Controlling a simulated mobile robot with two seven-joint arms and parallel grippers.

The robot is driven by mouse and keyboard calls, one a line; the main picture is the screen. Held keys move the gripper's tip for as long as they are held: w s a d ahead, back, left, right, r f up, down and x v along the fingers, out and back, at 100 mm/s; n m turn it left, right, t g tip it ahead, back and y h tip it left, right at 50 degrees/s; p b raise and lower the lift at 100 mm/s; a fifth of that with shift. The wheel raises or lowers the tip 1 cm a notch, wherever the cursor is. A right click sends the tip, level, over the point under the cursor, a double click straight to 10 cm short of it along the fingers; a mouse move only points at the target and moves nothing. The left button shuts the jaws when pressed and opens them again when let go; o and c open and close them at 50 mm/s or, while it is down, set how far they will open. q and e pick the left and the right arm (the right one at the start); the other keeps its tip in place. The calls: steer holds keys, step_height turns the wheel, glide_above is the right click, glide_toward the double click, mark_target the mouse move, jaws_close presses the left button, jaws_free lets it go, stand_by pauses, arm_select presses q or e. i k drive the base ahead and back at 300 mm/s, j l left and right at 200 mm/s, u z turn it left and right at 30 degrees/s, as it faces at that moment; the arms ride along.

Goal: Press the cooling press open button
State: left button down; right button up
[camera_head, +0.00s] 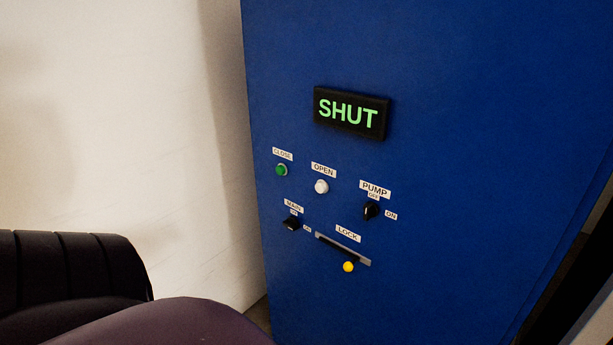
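The blue cabinet (450,180) of the press fills the middle and right of the head view. The open button (321,187) is a round white button under the label OPEN on its face. A green button (281,170) under the label CLOSE sits to its left. A black display (352,112) above them reads SHUT in green letters. Neither of my grippers is in view, and nothing touches the buttons.
Below are a black MAIN switch (291,223), a PUMP knob (371,210) and a LOCK slot with a yellow knob (348,267). A pale wall (120,120) stands at the left. Dark rounded parts, apparently mine, fill the lower left.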

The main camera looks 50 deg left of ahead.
mark_target(320, 186)
steer(key=k+j, duration=0.1)
steer(key=j, duration=0.75)
steer(key=k+j, duration=0.15)
steer(key=j, duration=0.25)
